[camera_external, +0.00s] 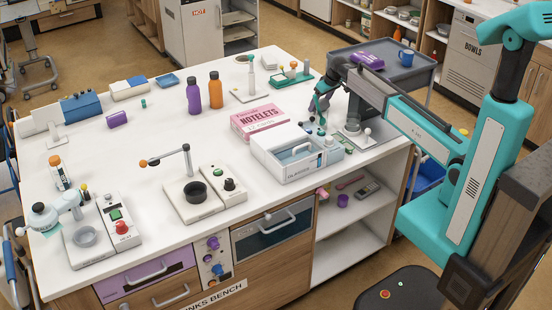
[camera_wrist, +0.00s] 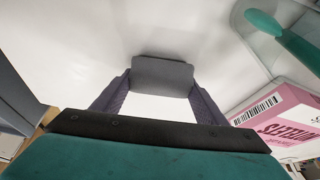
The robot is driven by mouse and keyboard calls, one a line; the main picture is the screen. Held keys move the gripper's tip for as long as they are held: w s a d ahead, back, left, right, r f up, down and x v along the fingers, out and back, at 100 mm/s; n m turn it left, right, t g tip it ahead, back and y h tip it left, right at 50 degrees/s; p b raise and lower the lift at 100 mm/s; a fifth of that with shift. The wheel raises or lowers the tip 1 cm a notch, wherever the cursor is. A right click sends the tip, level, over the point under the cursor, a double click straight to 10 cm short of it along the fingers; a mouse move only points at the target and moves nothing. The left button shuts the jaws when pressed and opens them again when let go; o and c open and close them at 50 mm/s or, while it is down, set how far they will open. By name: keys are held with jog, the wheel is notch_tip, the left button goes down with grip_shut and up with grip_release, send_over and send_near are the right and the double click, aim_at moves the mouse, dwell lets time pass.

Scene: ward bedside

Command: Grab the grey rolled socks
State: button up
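In the external view my gripper (camera_external: 315,118) is low over the right part of the bench, just behind the white case. The socks cannot be made out clearly there.
The pink notelets box (camera_external: 260,121) stands left of my gripper; it also shows in the wrist view (camera_wrist: 280,120). A white case (camera_external: 298,158) stands in front. A teal-handled item (camera_wrist: 283,38) lies at upper right in the wrist view. A grey cart (camera_external: 392,72) stands behind the bench.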

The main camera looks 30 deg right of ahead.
aim_at(320, 100)
jog(key=shift+c, duration=1.4)
jog(key=shift+r, duration=0.1)
jog(key=shift+r+b, duration=1.2)
jog(key=shift+r, duration=3.7)
jog(key=shift+a, duration=0.1)
